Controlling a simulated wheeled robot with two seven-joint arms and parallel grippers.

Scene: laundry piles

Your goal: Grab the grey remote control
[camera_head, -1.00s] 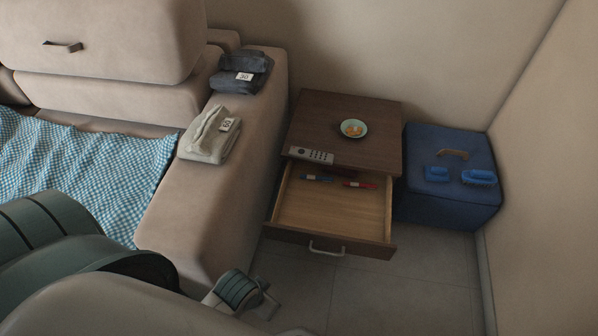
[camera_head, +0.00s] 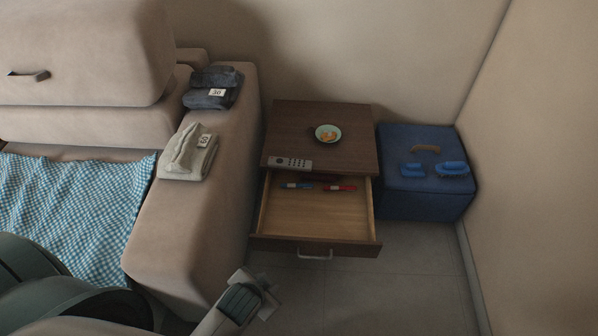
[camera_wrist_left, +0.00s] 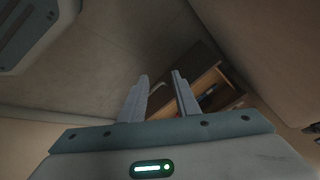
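The grey remote control (camera_head: 290,163) lies on the front edge of the dark brown nightstand top (camera_head: 325,110), above the open drawer (camera_head: 315,222). My left gripper (camera_head: 265,292) is low in front of the drawer, near the sofa arm, apart from the remote. In the left wrist view my left gripper (camera_wrist_left: 160,78) is open, its two fingers apart with nothing between them. The open drawer (camera_wrist_left: 208,84) shows beyond them, tilted. I cannot make out the remote there. My right gripper is in neither view.
A small bowl (camera_head: 328,134) stands on the nightstand. A blue pen (camera_head: 297,185) and a red pen (camera_head: 340,188) lie in the drawer. A blue box (camera_head: 425,190) with brushes stands to the right. Folded cloths (camera_head: 188,152) lie on the sofa arm (camera_head: 200,220). Floor in front is clear.

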